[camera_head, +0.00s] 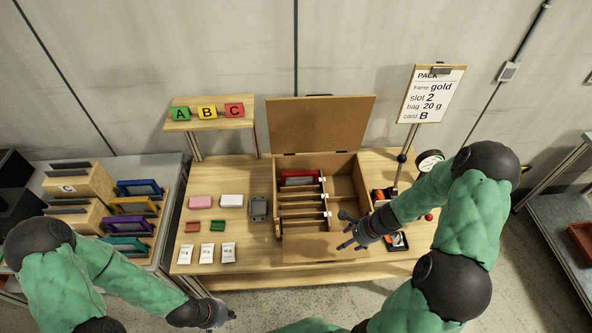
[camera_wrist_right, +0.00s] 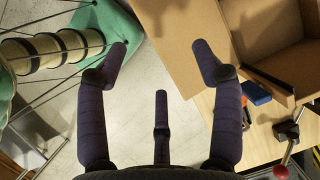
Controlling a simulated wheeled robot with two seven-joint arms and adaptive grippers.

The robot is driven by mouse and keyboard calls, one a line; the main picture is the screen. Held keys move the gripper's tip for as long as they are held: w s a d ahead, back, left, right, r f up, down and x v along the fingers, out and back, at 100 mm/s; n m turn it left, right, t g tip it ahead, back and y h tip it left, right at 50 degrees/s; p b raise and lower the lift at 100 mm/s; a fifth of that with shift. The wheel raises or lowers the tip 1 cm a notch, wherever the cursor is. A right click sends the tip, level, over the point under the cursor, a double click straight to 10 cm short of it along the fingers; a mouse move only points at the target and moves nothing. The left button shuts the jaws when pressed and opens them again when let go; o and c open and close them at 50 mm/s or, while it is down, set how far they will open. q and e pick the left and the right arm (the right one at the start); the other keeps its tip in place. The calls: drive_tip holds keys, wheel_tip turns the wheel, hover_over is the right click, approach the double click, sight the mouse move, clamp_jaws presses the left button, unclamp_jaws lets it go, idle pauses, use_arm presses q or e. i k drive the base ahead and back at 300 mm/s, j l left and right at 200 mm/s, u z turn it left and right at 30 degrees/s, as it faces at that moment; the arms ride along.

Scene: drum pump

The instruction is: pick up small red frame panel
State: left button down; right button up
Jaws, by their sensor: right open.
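A red-framed panel (camera_head: 300,178) with a dark middle sits in the upper left part of the open cardboard box (camera_head: 340,245), behind its dividers. My right gripper (camera_head: 347,230) is open and empty over the box's front right corner, apart from the panel. In the right wrist view its three fingers (camera_wrist_right: 160,65) are spread with nothing between them, and the panel does not show there. My left gripper (camera_head: 222,314) hangs in front of the table's front left edge. Its fingers are too small to read.
Blue, gold, purple and teal framed panels (camera_head: 140,187) stand in racks on the left bench. Small blocks (camera_head: 200,202), white bags (camera_head: 207,254) and a grey device (camera_head: 259,208) lie left of the box. A sign post (camera_head: 402,157) and gauge (camera_head: 430,161) stand right of it.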

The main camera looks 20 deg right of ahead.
sight(300, 180)
drive_tip(key=i, duration=1.2)
